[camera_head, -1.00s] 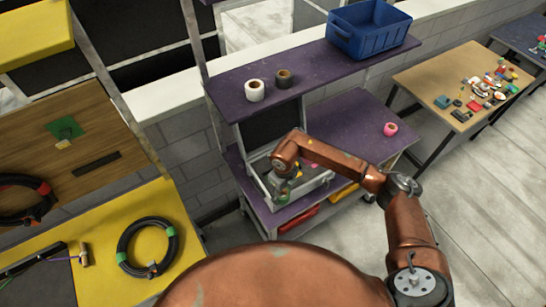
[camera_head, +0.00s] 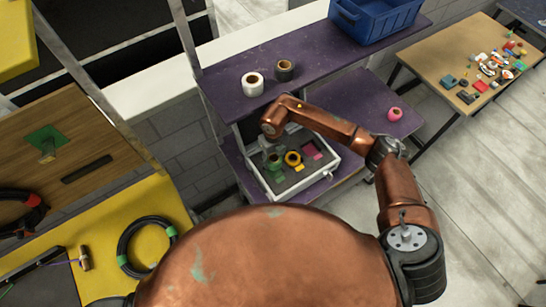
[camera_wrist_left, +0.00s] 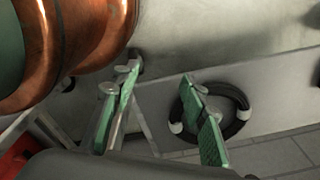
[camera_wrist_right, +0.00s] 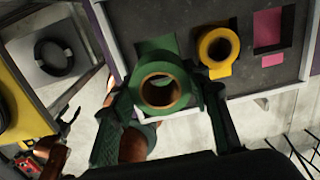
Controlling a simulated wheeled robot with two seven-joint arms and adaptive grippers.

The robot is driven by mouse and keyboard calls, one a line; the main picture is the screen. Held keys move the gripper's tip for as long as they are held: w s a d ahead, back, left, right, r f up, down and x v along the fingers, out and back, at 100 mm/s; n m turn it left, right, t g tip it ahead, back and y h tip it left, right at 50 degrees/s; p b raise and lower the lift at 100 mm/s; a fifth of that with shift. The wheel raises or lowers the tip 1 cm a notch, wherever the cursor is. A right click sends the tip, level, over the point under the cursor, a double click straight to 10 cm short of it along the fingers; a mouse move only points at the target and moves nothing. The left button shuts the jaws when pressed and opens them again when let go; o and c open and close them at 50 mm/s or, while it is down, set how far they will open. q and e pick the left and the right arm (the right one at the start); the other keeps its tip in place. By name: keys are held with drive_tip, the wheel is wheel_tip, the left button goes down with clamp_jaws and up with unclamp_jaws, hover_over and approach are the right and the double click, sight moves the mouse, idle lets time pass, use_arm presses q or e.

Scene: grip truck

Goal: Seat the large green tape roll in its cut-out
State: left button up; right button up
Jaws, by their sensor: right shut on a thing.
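My right gripper (camera_wrist_right: 165,100) is shut on the large green tape roll (camera_wrist_right: 165,108), with one finger on each side of it. The roll's brown core faces the wrist camera. Behind the roll, a green cut-out area (camera_wrist_right: 152,48) shows in the dark foam of the case; the roll overlaps its near part. I cannot tell the height of the roll above the foam. In the head view the gripper (camera_head: 272,163) hangs over the left part of the open case (camera_head: 330,168). My left gripper (camera_wrist_left: 160,80) is open and empty, away from the case.
A yellow roll (camera_wrist_right: 228,40) sits by its yellow cut-out; a pink cut-out (camera_wrist_right: 268,28) is empty. A pink roll (camera_head: 395,114) stands on the purple bench, right of the case. White (camera_head: 252,84) and dark (camera_head: 285,70) rolls and a blue crate (camera_head: 376,20) stand on the shelf above.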

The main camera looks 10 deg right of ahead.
wheel_tip(320, 180, down, 3)
drive_tip(key=shift+f+b, duration=0.2)
drive_tip(key=shift+b, duration=0.6)
drive_tip(key=shift+f, duration=0.35)
drive_tip(key=shift+f+b, duration=0.7)
drive_tip(key=shift+f, duration=0.35)
use_arm(q)
drive_tip(key=shift+w+f+b, duration=0.2)
drive_tip(key=shift+w+f, duration=0.1)
drive_tip(key=shift+f, duration=0.4)
drive_tip(key=shift+w+f+b, duration=0.2)
drive_tip(key=shift+w+f, duration=0.15)
drive_tip(key=shift+f, duration=0.35)
drive_tip(key=shift+w+f+b, duration=0.2)
drive_tip(key=shift+w+f, duration=0.1)
drive_tip(key=shift+f, duration=0.4)
use_arm(e)
drive_tip(key=shift+f, duration=0.6)
